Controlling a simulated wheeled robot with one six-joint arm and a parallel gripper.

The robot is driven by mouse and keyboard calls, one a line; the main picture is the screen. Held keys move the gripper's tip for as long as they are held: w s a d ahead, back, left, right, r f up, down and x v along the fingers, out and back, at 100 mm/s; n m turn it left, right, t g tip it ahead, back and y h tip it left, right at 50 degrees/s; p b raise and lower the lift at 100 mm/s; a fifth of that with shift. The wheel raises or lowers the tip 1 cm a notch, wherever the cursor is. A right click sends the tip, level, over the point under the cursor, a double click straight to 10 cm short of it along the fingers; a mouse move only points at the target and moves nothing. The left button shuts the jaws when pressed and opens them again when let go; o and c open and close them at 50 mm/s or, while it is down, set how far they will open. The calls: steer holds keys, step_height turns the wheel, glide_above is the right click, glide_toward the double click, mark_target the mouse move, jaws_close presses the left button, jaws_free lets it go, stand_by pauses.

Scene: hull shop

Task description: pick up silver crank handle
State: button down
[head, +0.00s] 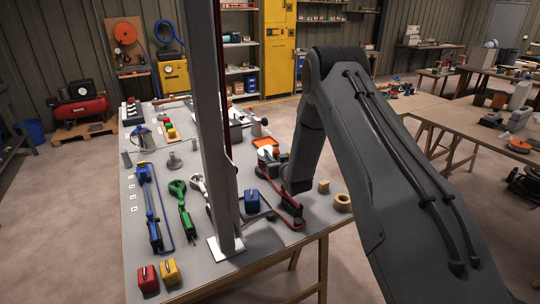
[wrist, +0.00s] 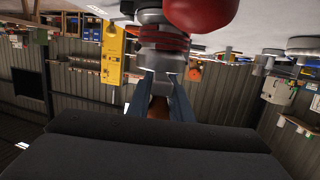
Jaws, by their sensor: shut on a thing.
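In the wrist view, my gripper (wrist: 158,88) has its two fingers closed around the narrow end of a silver, rounded part (wrist: 160,63), which looks like the silver crank handle. Red bands circle this part or a thing just beyond it; I cannot tell which. A large red rounded thing (wrist: 200,12) is close by at the top. In the head view my arm comes down over the right side of the grey workbench (head: 190,262). The fingers and what they hold are hidden there behind my arm.
A tall grey post (head: 213,120) stands on the bench left of my arm. A blue block (head: 251,201) and a red tool (head: 290,213) lie near my wrist. A wooden block (head: 323,186) and a tan ring (head: 342,202) lie to the right. Blue (head: 153,215) and green (head: 181,207) tools lie left.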

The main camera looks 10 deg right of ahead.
steer(key=shift+a+r, duration=0.1)
steer(key=shift+r, duration=0.1)
steer(key=shift+r+b, duration=1.7)
steer(key=shift+r, duration=3.15)
